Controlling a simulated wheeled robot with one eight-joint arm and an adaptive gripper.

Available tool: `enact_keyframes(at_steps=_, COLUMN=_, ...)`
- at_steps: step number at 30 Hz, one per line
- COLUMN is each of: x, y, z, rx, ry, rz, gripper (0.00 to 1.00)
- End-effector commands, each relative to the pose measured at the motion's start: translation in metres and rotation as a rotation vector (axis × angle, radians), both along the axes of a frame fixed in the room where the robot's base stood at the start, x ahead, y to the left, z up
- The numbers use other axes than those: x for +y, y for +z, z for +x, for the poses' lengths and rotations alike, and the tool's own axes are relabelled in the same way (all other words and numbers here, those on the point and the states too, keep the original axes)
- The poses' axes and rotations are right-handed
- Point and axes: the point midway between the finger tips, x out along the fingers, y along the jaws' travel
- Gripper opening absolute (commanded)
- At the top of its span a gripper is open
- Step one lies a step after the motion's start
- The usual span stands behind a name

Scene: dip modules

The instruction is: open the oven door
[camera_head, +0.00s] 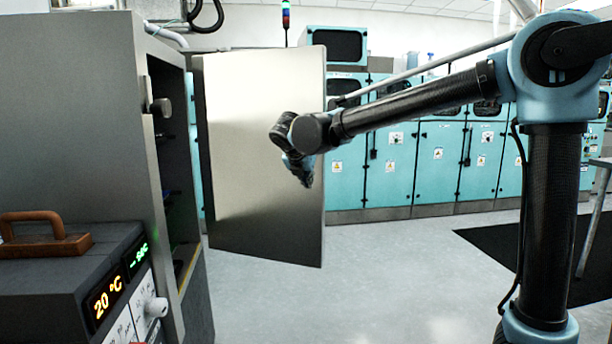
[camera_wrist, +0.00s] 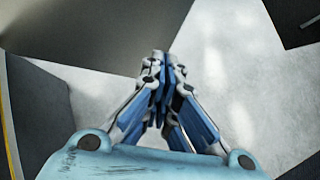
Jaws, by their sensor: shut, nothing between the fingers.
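The oven (camera_head: 85,120) is a large grey metal box at the left in the head view. Its door (camera_head: 262,140) is a plain light metal panel that stands swung open, away from the oven's front. Part of the dark oven interior (camera_head: 172,150) shows in the gap. My gripper (camera_head: 305,180) is in front of the door panel near its right edge. In the wrist view my gripper (camera_wrist: 162,60) has its blue fingers together with nothing between them. I cannot tell whether it touches the door. No handle shows on the visible door face.
A dark control unit (camera_head: 60,285) with lit displays and a brown handle (camera_head: 45,235) stands at the lower left. Teal cabinets (camera_head: 440,160) line the back. The grey floor (camera_head: 370,290) between is clear, with a black mat (camera_head: 535,250) at the right.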

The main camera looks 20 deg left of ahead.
Motion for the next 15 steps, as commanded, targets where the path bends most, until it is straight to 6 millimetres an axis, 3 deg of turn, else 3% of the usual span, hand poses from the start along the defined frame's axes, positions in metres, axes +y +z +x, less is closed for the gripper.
enact_keyframes(at_steps=5, x=0.001, y=-0.022, z=0.023, rx=0.001, ry=-0.004, rz=0.0, gripper=0.0)
enact_keyframes(at_steps=15, x=0.005, y=-0.022, z=0.059, rx=0.001, ry=-0.002, rz=0.001, gripper=0.0)
